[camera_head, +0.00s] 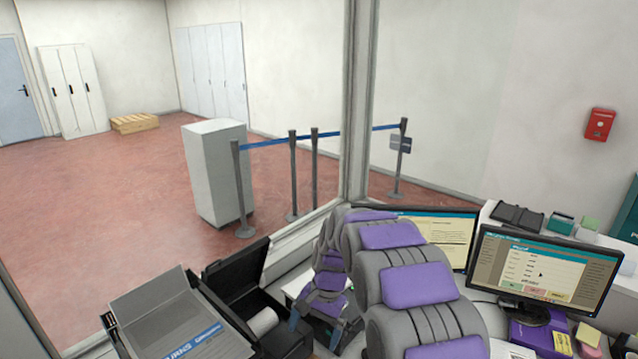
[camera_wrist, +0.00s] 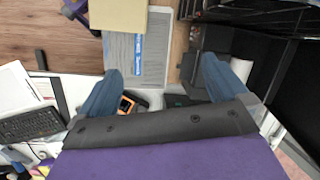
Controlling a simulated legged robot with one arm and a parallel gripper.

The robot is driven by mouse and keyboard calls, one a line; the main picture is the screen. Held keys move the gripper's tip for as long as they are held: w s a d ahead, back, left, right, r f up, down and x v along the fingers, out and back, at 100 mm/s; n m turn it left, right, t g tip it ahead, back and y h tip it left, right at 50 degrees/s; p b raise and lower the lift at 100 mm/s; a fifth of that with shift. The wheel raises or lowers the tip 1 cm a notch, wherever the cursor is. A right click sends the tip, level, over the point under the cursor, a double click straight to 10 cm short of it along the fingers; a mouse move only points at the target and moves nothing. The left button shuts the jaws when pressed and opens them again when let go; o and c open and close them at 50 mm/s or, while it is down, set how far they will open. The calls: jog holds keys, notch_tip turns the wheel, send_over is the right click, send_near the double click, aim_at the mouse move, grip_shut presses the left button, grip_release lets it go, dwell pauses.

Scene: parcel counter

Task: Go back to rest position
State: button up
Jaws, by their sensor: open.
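My arm, grey with purple pads, rises from the bottom of the head view and reaches out over the counter. My gripper (camera_wrist: 158,88) shows in the wrist view with its two blue fingers spread wide apart. Nothing is held between them. Below the fingers lie a grey panel with a blue label (camera_wrist: 138,62) and a small orange and black device (camera_wrist: 126,104). In the head view the fingers (camera_head: 318,322) are small and partly hidden by the arm, low over the counter.
Two monitors (camera_head: 545,270) stand on the counter at right. A grey tray with a blue label (camera_head: 180,312) and an open black case (camera_head: 250,290) are at lower left. A window post (camera_head: 355,100) rises behind the arm. A keyboard (camera_wrist: 32,124) lies left in the wrist view.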

jog(key=s+d+r+n+b, duration=0.1)
jog(key=s+d+r, duration=0.15)
jog(key=s, duration=0.25)
jog(key=s+d+r+h, duration=0.1)
jog(key=s+d+r, duration=0.1)
jog(key=s+d, duration=0.3)
jog(key=s+d+r+n+b, duration=0.1)
jog(key=s+d+r, duration=0.15)
jog(key=s, duration=0.35)
jog(key=s+d+n, duration=0.1)
jog(key=s+d, duration=0.1)
jog(key=s, duration=0.8)
jog(key=s+d+f+n+h+b, duration=0.1)
jog(key=s+d, duration=0.2)
jog(key=s, duration=0.7)
jog(key=shift+s+f+n+h+b, duration=0.25)
jog(key=shift+s+n+h+b, duration=0.05)
jog(key=shift+s+n, duration=0.1)
jog(key=shift+d, duration=0.25)
jog(key=shift+a, duration=0.1)
